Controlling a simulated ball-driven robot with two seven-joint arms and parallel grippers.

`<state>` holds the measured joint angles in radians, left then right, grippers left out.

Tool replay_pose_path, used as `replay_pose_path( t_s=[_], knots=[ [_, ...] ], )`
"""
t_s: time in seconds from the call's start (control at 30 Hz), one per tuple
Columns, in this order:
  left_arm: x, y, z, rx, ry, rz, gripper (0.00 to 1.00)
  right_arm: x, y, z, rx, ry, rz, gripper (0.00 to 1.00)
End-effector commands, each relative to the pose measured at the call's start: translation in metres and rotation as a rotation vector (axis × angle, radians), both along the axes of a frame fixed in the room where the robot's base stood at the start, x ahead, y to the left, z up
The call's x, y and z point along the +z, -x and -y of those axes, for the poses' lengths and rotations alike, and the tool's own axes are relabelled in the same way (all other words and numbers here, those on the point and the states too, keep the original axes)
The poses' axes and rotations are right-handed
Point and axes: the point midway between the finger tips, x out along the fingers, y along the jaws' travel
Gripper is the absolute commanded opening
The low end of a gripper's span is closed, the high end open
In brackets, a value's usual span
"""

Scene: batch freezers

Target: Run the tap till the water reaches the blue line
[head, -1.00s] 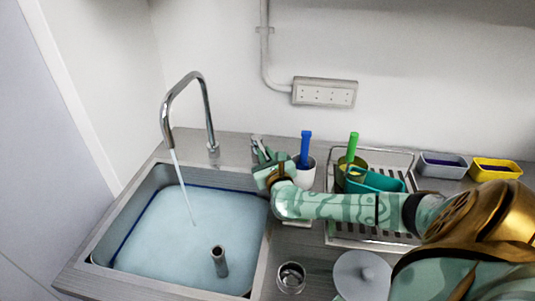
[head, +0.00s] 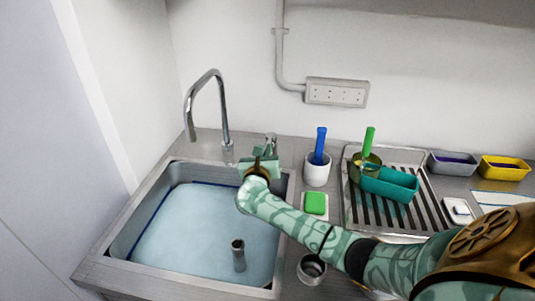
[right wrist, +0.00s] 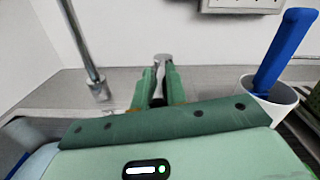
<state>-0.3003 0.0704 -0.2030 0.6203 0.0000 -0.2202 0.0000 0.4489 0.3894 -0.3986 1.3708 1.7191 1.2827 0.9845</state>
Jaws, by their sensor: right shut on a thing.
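The sink (head: 118,246) holds pale blue water (head: 190,225). The blue line (head: 172,190) shows along the left and back walls, right at the water's edge. The curved chrome tap (head: 222,105) stands behind the sink, and no stream falls from its spout. My right gripper (head: 268,150) is at the back right corner of the sink, shut on the small metal tap handle (head: 271,137). In the right wrist view the handle's top (right wrist: 162,57) shows between the fingers; its lower part is hidden. A grey standpipe (head: 238,255) rises from the water. My left gripper is out of view.
A white cup (head: 317,175) with a blue-handled tool stands right of my gripper, a green sponge (head: 315,204) in front of it. A drying rack (head: 425,160) holds a teal tub (head: 390,184). A metal cup (head: 311,269) sits by the sink's right edge.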

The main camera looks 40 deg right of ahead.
Motion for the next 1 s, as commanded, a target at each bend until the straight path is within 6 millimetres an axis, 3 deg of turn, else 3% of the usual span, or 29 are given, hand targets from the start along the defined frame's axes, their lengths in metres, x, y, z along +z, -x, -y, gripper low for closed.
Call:
replay_pose_path(
  t_s=[0.2, 0.23, 0.3, 0.67, 0.83, 1.0],
  knots=[
    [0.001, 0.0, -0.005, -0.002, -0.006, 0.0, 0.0, 0.002, 0.0, 0.0, -0.002, 0.0, 0.002, 0.0],
    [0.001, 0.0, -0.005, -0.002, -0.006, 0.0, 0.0, 0.002, 0.0, 0.0, -0.002, 0.0, 0.002, 0.17],
    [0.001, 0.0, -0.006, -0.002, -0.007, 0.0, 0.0, 0.002, 0.0, 0.0, -0.001, 0.0, 0.002, 0.36],
    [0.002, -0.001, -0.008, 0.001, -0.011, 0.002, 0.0, 0.0, 0.003, -0.004, 0.002, -0.001, -0.001, 0.36],
    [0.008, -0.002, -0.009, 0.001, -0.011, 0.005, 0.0, 0.001, 0.023, -0.025, 0.002, -0.005, 0.0, 0.36],
    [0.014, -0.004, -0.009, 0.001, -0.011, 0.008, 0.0, 0.001, 0.056, -0.06, 0.003, -0.005, -0.001, 0.36]
  ],
)
